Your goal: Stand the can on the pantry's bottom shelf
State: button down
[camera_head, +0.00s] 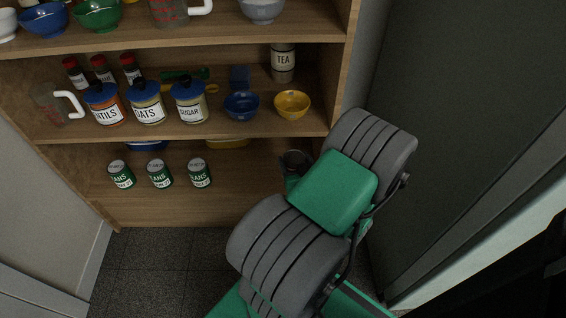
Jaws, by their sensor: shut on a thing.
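My gripper (293,163) is mostly hidden behind my own arm, at the right end of the pantry's bottom shelf (235,207). Only a small dark and green piece shows there, and its fingertips cannot be made out. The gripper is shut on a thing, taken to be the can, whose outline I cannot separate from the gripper. I cannot tell whether the held can touches the shelf. Three green bean cans (159,173) stand upright in a row on the left part of the bottom shelf.
The middle shelf (235,132) hangs above, with jars (148,104), a blue bowl (241,106) and a yellow bowl (292,104). The pantry's right side panel (345,75) is close to my arm. Bare bottom-shelf room lies right of the three cans.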

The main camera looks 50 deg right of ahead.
jog(key=shift+w+d+f+b, duration=0.85)
jog(key=shift+d+f, duration=0.15)
jog(key=shift+f, duration=0.7)
jog(key=shift+w+d+f+b, duration=0.85)
jog(key=shift+d+f, duration=0.15)
jog(key=shift+f, duration=0.65)
jog(key=shift+w+d+f+b, duration=0.85)
jog(key=shift+d+f, duration=0.15)
jog(key=shift+f, duration=0.7)
jog(key=shift+f, duration=0.2)
jog(key=shift+c, duration=1.5)
grip_release()
